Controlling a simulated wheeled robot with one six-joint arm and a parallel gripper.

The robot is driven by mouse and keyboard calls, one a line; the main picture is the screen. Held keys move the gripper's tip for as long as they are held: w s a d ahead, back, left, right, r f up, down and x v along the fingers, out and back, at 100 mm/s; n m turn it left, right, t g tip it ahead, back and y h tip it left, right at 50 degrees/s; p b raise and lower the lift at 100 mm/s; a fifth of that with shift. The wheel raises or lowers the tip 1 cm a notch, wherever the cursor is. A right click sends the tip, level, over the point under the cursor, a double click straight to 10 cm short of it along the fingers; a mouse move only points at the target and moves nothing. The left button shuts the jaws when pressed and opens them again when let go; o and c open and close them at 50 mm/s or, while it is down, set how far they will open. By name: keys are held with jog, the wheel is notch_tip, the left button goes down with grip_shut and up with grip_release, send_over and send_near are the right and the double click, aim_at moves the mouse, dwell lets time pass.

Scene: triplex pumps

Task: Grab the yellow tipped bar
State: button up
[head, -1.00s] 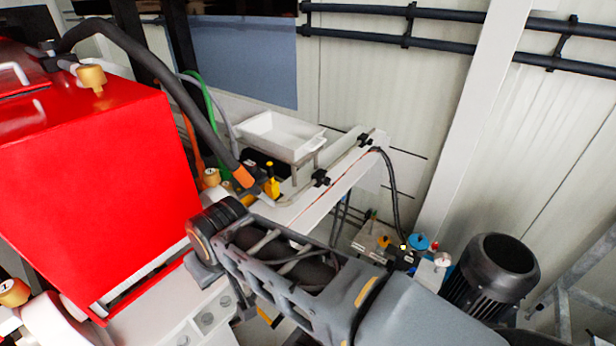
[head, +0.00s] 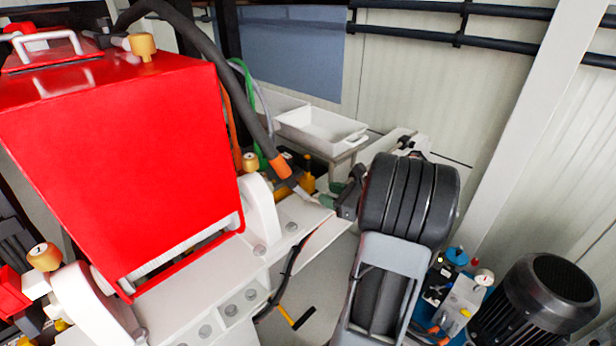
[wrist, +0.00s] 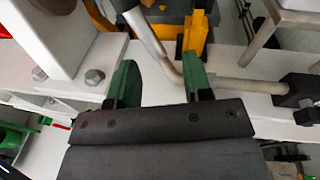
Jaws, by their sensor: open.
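My gripper (head: 334,194) is open, its two green fingers apart above the white bench edge in the head view. In the wrist view my gripper (wrist: 158,68) has a bent grey metal tube (wrist: 166,66) running past between the fingertips; no grip on it shows. The tube leads from the dark hose with an orange collar (head: 280,166). A yellow upright part (wrist: 195,36) stands just beyond the right finger. A thin bar with a yellow length (head: 285,314) and a black end lies low below the bench. I cannot tell which is the yellow tipped bar.
The red housing (head: 120,165) fills the left. A white tray (head: 318,130) stands behind my gripper. A black clamp (wrist: 300,92) holds the pipe at the right in the wrist view. A black motor (head: 535,300) stands at the lower right.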

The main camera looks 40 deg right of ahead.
aim_at(309, 170)
jog(key=w+d+m, duration=0.1)
jog(key=w, duration=0.1)
jog(key=w+m+t+h+p, duration=0.1)
jog(key=w, duration=0.2)
jog(key=w+d+m+t+h, duration=0.1)
jog(key=w, duration=0.1)
jog(key=shift+w+d+r+p, duration=0.2)
jog(key=shift+d+r+p, duration=0.1)
jog(key=shift+r+p, duration=0.1)
jog(key=shift+w+a+p, duration=0.2)
jog(key=shift+w+p, duration=0.2)
jog(key=shift+w, duration=0.6)
jog(key=shift+w+a+p, duration=0.2)
jog(key=shift+w+p, duration=0.25)
jog(key=shift+w, duration=0.55)
jog(key=shift+w+a+p, duration=0.2)
jog(key=shift+w+p, duration=0.2)
jog(key=shift+w, duration=0.6)
grip_shut()
